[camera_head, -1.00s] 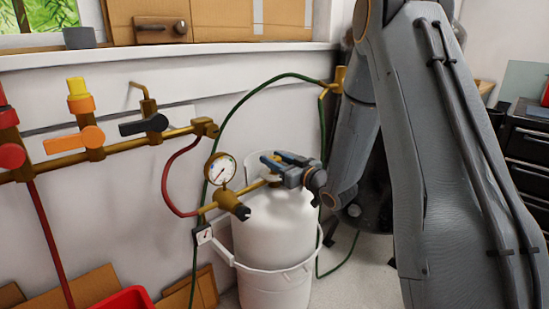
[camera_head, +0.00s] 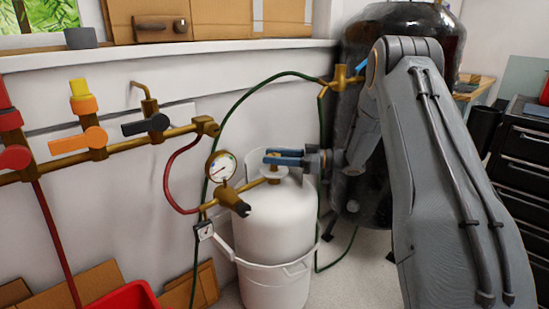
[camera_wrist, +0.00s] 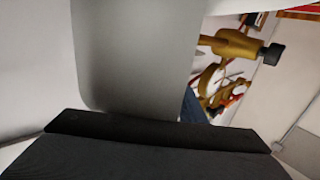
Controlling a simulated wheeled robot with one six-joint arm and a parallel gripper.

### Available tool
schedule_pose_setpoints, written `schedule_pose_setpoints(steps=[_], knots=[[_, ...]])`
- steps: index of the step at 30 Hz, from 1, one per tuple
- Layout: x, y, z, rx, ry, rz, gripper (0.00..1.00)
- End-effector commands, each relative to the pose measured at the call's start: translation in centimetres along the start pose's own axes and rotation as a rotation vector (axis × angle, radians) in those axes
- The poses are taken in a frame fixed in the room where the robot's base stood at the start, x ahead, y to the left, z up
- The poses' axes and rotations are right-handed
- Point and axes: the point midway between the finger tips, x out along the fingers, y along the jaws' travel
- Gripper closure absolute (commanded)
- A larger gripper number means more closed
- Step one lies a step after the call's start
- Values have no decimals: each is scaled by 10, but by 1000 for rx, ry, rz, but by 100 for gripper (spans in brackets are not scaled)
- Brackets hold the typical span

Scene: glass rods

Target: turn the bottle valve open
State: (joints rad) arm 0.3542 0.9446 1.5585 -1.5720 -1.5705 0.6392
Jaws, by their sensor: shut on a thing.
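The white bottle (camera_head: 275,222) stands upright near the wall, with a brass valve stem (camera_head: 277,174) on top. A blue valve handle (camera_head: 284,160) lies level above the stem, pointing right. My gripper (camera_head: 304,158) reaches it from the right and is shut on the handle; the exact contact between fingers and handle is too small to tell. In the wrist view, a dark part of my gripper fills the bottom, and a thin blue strip (camera_wrist: 194,106) shows beside the large grey surface. The handle is mostly hidden there.
A brass fitting with a round gauge (camera_head: 222,167) stands close left of the bottle. A green hose (camera_head: 250,90) arches behind it. A brass pipe with coloured valves (camera_head: 95,140) runs along the wall. A large black tank (camera_head: 400,30) stands behind my arm.

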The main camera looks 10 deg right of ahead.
Motion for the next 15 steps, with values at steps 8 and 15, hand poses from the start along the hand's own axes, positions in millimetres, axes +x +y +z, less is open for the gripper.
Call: schedule_pose_setpoints(steps=[8, 15], knots=[[0, 0, -1, -1, 1, -35, 86], [0, 0, -1, -1, 1, -36, 86]])
